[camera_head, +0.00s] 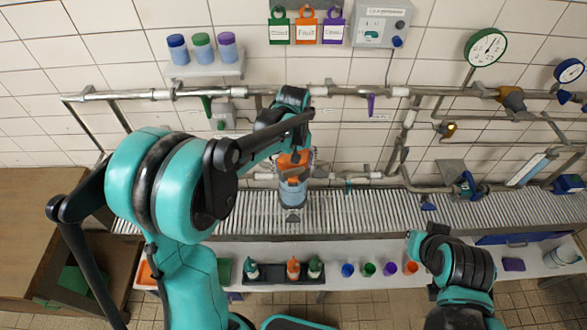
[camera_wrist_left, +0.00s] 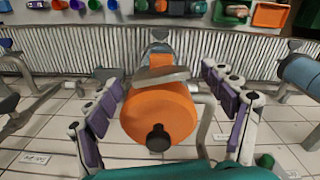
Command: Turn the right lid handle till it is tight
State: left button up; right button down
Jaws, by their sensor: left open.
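In the wrist view an orange round lid (camera_wrist_left: 170,108) with a black knob (camera_wrist_left: 158,138) faces me. A grey bar (camera_wrist_left: 162,75), perhaps the lid handle, lies across its far side. My left gripper (camera_wrist_left: 161,74) is open, its purple-padded fingers on either side of the lid with gaps between; I see no contact. In the head view my left gripper (camera_head: 294,152) is over the orange top (camera_head: 291,161) of a blue-grey clear vessel (camera_head: 293,193) and hides much of it. Whether this is the right lid is unclear. My right arm is at lower right; its gripper does not show.
Pipes (camera_head: 350,91) run along the tiled wall behind. A ribbed grey surface (camera_head: 370,208) lies below them. The front bench holds a black tray (camera_head: 285,279) of bottles and several coloured cups (camera_head: 369,269). Gauges (camera_head: 486,47) are at upper right.

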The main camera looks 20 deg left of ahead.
pick_arm(q)
jog(key=shift+f, duration=0.5)
jog(key=c, duration=1.2)
jog(key=shift+o, duration=0.2)
jog(key=shift+f+m+b, duration=0.1)
jog(key=shift+m+b, duration=0.35)
jog(key=shift+m, duration=1.15)
jog(key=o, duration=1.2)
jog(key=shift+c, duration=0.2)
